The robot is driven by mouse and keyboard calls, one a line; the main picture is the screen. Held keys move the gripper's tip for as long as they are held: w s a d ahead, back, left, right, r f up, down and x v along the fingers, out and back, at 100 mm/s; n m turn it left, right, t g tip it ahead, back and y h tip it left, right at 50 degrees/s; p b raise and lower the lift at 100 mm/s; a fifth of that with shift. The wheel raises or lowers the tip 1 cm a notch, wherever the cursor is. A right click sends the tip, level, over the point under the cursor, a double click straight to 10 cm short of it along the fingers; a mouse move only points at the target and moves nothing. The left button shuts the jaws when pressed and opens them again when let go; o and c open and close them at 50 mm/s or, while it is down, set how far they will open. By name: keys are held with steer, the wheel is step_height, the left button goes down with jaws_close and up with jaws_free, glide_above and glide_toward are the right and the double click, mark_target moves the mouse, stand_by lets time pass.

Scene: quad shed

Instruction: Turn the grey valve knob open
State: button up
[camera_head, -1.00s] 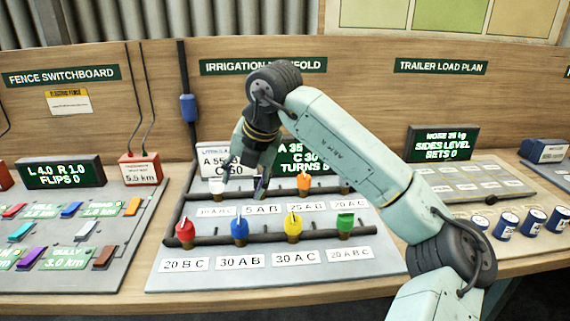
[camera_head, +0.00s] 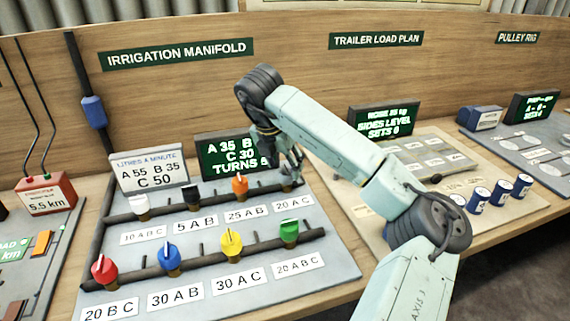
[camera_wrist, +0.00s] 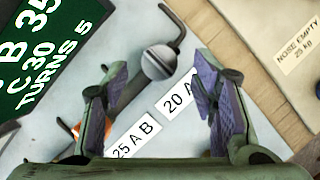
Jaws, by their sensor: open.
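The grey valve knob (camera_wrist: 158,62) shows in the wrist view as a round cap with a line across it, at the right end of the upper pipe above the label "20 A C". It lies ahead of my gripper (camera_wrist: 160,97), roughly between the lines of the two open, empty fingers, apart from them. In the head view my gripper (camera_head: 291,166) is right above that pipe end and mostly hides the grey knob. The green screen (camera_head: 233,154) reads A 35, C 30 and TURNS 5, its right side partly covered by my arm.
An orange knob (camera_head: 240,186), a black knob (camera_head: 191,196) and a white knob (camera_head: 141,206) sit on the same pipe. Red, blue, yellow (camera_head: 231,245) and green (camera_head: 289,233) knobs stand on the lower pipe. Blue cans (camera_head: 478,200) stand on the board at right.

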mark_target(286, 174)
steer(key=shift+x, duration=1.35)
steer(key=shift+c, duration=0.4)
steer(key=c, duration=1.1)
